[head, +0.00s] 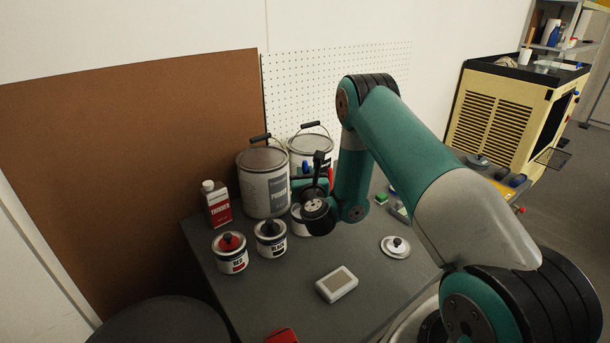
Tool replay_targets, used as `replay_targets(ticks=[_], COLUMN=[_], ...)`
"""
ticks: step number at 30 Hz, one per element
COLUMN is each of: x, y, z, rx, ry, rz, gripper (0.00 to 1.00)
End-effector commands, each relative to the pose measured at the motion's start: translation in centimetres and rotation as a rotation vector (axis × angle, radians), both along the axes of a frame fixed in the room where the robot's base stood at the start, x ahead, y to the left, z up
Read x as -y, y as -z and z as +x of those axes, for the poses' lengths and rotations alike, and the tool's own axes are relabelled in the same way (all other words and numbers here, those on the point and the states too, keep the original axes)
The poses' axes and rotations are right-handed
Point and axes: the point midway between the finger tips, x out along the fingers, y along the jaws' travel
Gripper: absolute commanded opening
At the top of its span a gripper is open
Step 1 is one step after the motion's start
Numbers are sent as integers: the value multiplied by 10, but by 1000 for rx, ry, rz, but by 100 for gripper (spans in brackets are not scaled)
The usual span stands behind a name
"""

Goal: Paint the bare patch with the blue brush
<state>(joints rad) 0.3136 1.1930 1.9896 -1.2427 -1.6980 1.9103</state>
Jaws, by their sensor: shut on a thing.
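A white block with a tan bare patch (340,281) lies flat on the dark table (295,300), toward the front. My gripper (314,206) is above the back part of the table, behind and left of the block and apart from it. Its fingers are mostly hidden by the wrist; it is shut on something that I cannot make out. A white can (297,224) stands behind and below the gripper, partly hidden. A round white lid with a black knob (396,246) lies on the table at right. I cannot make out the blue brush clearly.
A red can (231,261), a black can (270,247), a thinner bottle (217,211) and two large pails, primer (265,190) and another (311,143), stand at left and back. A green block (381,199) lies behind the lid. A red object (281,336) is at the front edge.

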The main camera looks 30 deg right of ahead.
Motion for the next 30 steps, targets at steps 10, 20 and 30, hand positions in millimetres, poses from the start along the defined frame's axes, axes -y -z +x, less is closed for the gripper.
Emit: replay_targets(ticks=[10,20,30], x=[0,0,0], y=[5,8,8], z=[0,0,0], rx=[0,0,0], ry=[0,0,0], rz=[0,0,0], gripper=[0,0,0])
